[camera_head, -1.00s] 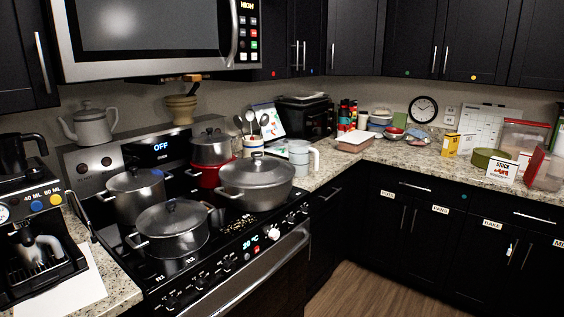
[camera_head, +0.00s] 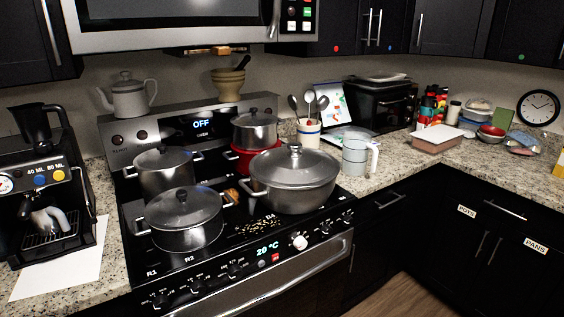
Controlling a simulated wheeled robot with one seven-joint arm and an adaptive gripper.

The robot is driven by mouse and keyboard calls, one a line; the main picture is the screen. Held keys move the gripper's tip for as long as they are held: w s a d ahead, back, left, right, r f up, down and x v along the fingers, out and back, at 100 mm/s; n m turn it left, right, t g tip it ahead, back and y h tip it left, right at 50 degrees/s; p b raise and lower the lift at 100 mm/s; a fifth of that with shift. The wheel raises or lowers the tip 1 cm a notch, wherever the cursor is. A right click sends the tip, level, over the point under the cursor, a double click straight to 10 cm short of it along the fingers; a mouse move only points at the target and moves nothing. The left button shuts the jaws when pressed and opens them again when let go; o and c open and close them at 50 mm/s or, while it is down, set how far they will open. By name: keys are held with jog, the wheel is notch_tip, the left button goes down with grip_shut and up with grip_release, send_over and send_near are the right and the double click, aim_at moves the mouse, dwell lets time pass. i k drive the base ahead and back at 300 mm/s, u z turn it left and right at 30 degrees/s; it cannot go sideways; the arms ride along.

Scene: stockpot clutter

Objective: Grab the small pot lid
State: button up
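Several lidded pots stand on the black stove top. The smallest-looking lid (camera_head: 254,118) is at the back right, a grey lid with a dark knob on a small steel pot (camera_head: 255,136). That pot seems to sit on or just behind something red (camera_head: 240,155). Another lid (camera_head: 162,158) is on the back left pot (camera_head: 167,179). A glassy lid (camera_head: 181,208) covers the front left pot (camera_head: 187,238). A wide lid (camera_head: 294,166) covers the large front right pot (camera_head: 292,198). I cannot tell for sure which lid the task means. My gripper is out of view.
A microwave (camera_head: 190,25) hangs above the stove. A coffee machine (camera_head: 45,190) stands to the left. A utensil crock (camera_head: 308,133) and a grey jug (camera_head: 355,156) stand right of the stove. The counter front (camera_head: 400,170) further right is clear.

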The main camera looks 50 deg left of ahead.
aim_at(294, 166)
jog(key=u, duration=1.6)
